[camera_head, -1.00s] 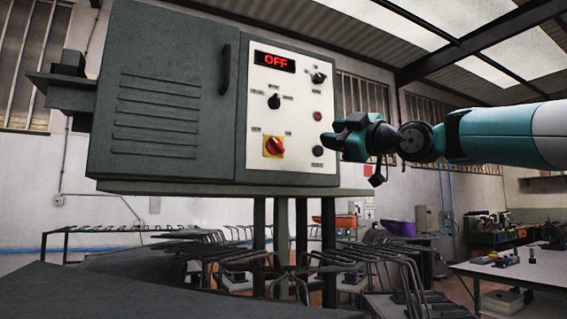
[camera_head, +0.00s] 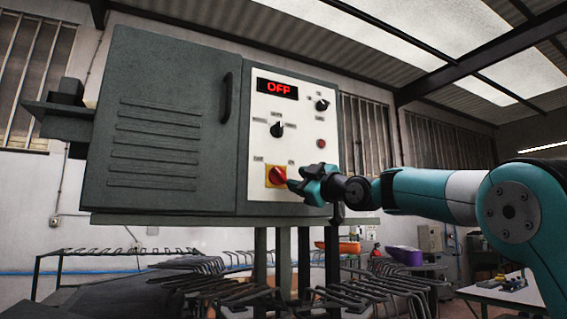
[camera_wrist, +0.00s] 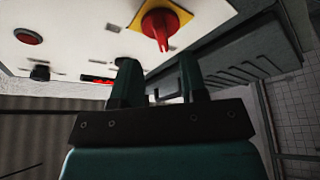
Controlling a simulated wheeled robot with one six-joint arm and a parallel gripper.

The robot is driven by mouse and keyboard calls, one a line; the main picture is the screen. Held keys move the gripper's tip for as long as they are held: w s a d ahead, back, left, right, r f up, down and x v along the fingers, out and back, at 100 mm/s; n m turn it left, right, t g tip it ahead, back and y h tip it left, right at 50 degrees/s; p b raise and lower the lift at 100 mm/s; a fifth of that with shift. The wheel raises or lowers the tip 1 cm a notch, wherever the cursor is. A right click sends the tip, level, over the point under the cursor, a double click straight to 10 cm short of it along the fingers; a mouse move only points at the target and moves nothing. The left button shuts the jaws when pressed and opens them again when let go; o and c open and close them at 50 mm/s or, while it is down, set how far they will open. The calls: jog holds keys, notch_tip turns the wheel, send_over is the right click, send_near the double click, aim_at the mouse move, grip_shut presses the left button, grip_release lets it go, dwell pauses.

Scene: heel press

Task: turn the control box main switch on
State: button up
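The control box (camera_head: 160,130) is a grey cabinet with a white panel (camera_head: 259,110) on its right. Its display (camera_head: 277,88) reads OFF in red. The main switch is a red knob on a yellow plate (camera_head: 276,175), low on the panel; it also shows at the top of the wrist view (camera_wrist: 160,24). My gripper (camera_head: 296,185) is just right of the knob in the head view. In the wrist view its two fingers (camera_wrist: 158,82) stand apart with nothing between them, and the knob lies beyond their tips, apart from them.
The panel also has a black selector (camera_head: 277,129), another black knob (camera_head: 322,104) and a red button (camera_head: 321,143) near my gripper. Bent metal racks (camera_head: 330,290) stand below the box. A white table (camera_head: 505,292) is at the lower right.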

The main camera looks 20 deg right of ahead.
aim_at(283, 176)
jog(key=p+x, duration=0.3)
jog(key=x, duration=0.3)
jog(key=shift+s+a, duration=0.1)
grip_shut()
